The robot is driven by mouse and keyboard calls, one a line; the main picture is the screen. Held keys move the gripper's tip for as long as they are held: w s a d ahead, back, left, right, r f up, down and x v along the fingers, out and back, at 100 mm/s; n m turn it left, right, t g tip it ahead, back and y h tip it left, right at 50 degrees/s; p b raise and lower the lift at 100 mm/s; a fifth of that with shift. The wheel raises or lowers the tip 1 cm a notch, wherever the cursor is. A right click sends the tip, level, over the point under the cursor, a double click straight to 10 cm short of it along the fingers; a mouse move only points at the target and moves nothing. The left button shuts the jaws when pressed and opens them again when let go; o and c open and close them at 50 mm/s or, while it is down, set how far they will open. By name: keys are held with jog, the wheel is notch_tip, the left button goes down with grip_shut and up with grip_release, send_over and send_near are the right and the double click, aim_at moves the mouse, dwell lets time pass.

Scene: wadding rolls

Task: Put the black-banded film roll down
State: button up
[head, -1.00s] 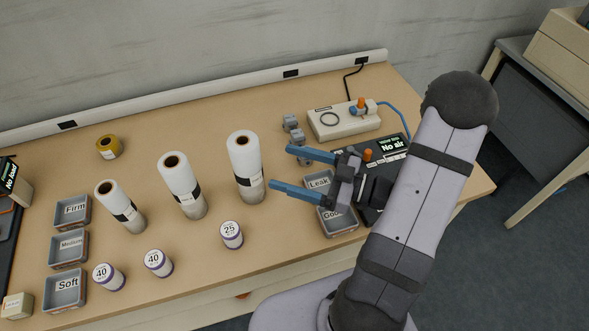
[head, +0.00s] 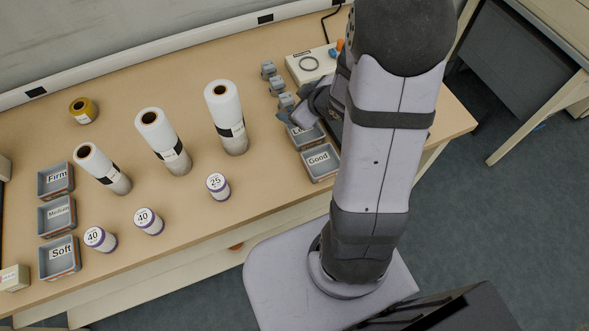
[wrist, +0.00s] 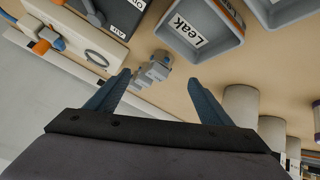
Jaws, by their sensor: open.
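Three white rolls stand upright on the table in the head view: a small one (head: 101,166), a middle one (head: 161,138) and a tall one (head: 224,116). Each shows a dark band and a pale label near its lower part, so I cannot tell which is the black-banded film roll. My gripper (wrist: 160,82) is open with nothing between its fingers in the wrist view. It is mostly hidden behind my arm in the head view, near the Leak tray (head: 306,137). Small grey blocks (wrist: 152,70) lie beyond the fingertips.
The Good tray (head: 320,163) is beside Leak. Firm (head: 56,169), Medium (head: 57,232) and Soft (head: 60,277) trays line the left. Purple-edged small rolls (head: 218,187) stand at the front, a yellow tape roll (head: 83,110) at the back. A tester box (head: 310,64) is behind my gripper.

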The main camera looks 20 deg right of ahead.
jog(key=shift+s+d+m+g+h, duration=0.2)
jog(key=shift+s+m+g+h, duration=0.25)
jog(key=shift+s, duration=0.2)
jog(key=shift+s+d+m+g+h, duration=0.2)
jog(key=shift+s+m+g+h, duration=0.2)
jog(key=shift+s, duration=0.2)
jog(key=s, duration=0.1)
jog(key=s+m+g, duration=0.1)
jog(key=s+a+g+h, duration=0.1)
jog(key=s, duration=0.1)
jog(key=shift+s+r+m, duration=0.1)
jog(key=shift+m, duration=0.25)
jog(key=s+a+m+g+y, duration=0.1)
jog(key=s+a+g, duration=0.1)
jog(key=s+a, duration=0.2)
jog(key=s+a+r+m+g, duration=0.1)
jog(key=s+a+g, duration=0.2)
jog(key=s, duration=0.6)
jog(key=shift+a+r+m+y, duration=0.15)
jog(key=shift+a+m+y, duration=0.2)
jog(key=shift+a, duration=0.55)
notch_tip(320, 180, up, 3)
jog(key=p, duration=0.3)
jog(key=shift+r, duration=0.1)
dwell(3.2)
